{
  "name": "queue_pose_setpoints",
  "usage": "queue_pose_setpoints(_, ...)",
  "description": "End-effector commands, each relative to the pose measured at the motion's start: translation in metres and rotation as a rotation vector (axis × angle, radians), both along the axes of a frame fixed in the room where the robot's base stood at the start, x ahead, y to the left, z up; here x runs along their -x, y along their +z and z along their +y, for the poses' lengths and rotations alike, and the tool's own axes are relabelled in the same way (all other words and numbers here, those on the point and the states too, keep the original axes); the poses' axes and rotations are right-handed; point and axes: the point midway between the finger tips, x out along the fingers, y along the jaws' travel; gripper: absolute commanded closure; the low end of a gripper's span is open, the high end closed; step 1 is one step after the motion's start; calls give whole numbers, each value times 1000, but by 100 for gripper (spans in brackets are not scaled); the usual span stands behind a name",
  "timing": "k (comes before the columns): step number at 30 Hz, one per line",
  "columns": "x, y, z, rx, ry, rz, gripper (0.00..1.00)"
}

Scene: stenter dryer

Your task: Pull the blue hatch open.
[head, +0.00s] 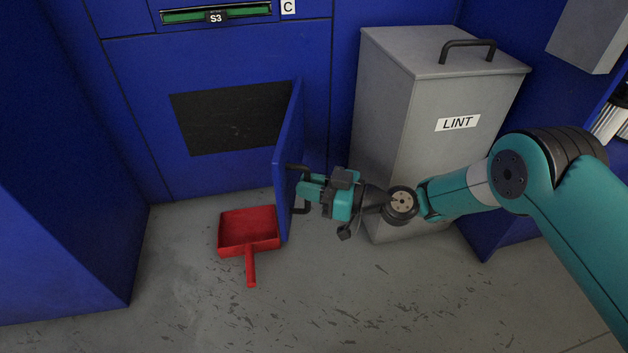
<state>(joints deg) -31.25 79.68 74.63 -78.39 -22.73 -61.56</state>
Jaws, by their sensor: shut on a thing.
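The blue hatch (287,160) stands swung out from the blue machine front, hinged on the right side of a dark rectangular opening (232,118). The panel points out toward me and is seen nearly edge-on. A dark bar handle (302,210) is on its right-hand face. My gripper (303,190) is at this handle, to the right of the panel, and is shut on it. The fingers' exact contact with the handle is small and partly hidden by the gripper body.
A red dustpan (249,229) lies on the floor just left of the hatch's lower edge. A grey bin labelled LINT (400,120) stands close to the right, behind my arm. A blue cabinet wall (60,170) rises at left.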

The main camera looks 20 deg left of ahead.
Motion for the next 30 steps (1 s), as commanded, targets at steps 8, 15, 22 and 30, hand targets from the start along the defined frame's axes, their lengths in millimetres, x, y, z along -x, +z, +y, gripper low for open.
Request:
queue_pose_setpoints(8, -6, 0, -10, -1, 79, -6, 100)
queue_pose_setpoints(15, -8, 1, -14, 0, 94, -6, 100)
queue_pose_setpoints(22, -9, 2, -15, 0, 92, -7, 100)
queue_pose_setpoints(30, -6, 1, -14, -1, 100, -4, 61)
